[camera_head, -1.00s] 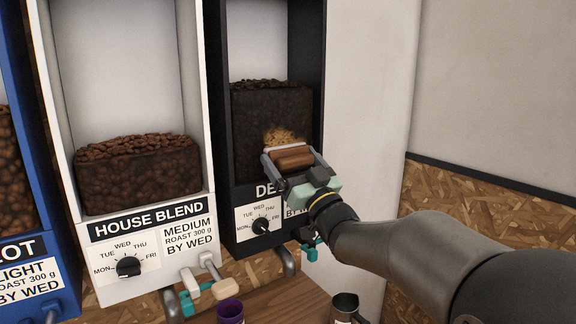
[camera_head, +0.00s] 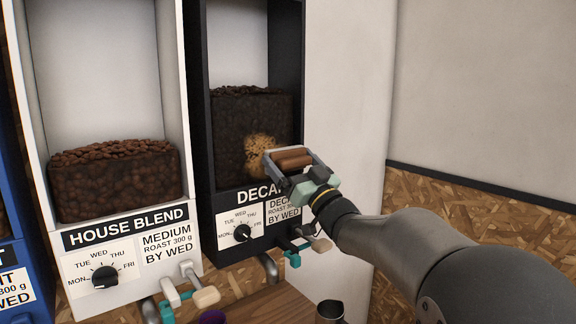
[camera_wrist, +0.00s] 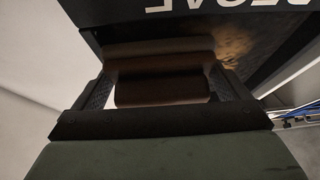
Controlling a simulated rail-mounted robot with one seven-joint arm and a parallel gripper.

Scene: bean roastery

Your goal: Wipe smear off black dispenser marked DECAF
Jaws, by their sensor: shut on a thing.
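The black dispenser marked DECAF (camera_head: 203,150) stands right of the white one, with dark beans behind its front. A yellowish-tan smear (camera_head: 259,150) lies on the bean window, left of my gripper. My gripper (camera_head: 285,158) is shut on a brown block-like wiping tool (camera_head: 294,160) and holds it at the window's right part, just above the DECAF label. In the wrist view the brown tool (camera_wrist: 162,80) sits between the fingers, against or very near the dark front; contact cannot be told. A tan patch of the smear (camera_wrist: 235,42) shows there beyond it.
The white HOUSE BLEND dispenser (camera_head: 125,215) stands at left, a blue one (camera_head: 15,270) beyond it. Outlet levers (camera_head: 190,290) stick out below. A metal cup (camera_head: 330,310) and a purple cup (camera_head: 212,317) stand on the wooden counter (camera_head: 275,300). The right side is open.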

